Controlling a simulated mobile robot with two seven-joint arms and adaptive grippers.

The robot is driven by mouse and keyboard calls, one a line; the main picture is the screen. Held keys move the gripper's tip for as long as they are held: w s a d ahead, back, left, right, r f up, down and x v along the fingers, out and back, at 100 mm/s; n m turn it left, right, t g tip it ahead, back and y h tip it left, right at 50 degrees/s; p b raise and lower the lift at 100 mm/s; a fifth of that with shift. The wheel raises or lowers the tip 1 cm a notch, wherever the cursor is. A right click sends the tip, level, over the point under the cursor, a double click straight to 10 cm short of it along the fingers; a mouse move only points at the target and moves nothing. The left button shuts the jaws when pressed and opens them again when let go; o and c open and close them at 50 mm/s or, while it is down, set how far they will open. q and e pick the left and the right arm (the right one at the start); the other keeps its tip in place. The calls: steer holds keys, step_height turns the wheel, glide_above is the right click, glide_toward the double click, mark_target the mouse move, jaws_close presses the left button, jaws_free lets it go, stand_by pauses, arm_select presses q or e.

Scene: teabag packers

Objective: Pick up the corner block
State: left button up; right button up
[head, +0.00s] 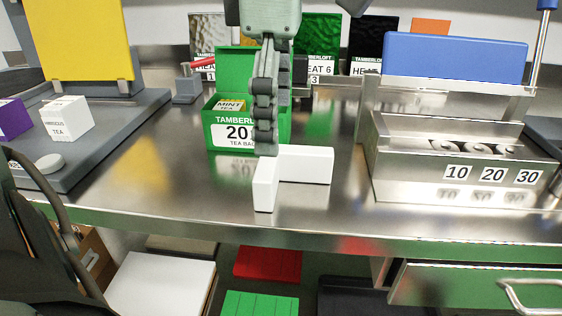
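The corner block is a white L-shaped block (304,165) lying on the steel bench in the middle of the head view. One leg runs to the right and the other comes toward me. A grey-green gripper (267,150) hangs pointing down from the top, its fingertips over the corner where the legs meet. I take it as my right gripper, from a dark link at the top edge to its right. Its fingers are seen nearly edge-on, so their gap is hidden, and I cannot tell whether they touch the block. My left gripper is not in view.
A green tea box (232,136) stands just behind the block. A steel bin (455,150) marked 10, 20, 30 stands at the right. A grey platform (90,150) with a white tea box (67,118) is at the left. The bench front is clear.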

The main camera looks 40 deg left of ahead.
mark_target(273, 161)
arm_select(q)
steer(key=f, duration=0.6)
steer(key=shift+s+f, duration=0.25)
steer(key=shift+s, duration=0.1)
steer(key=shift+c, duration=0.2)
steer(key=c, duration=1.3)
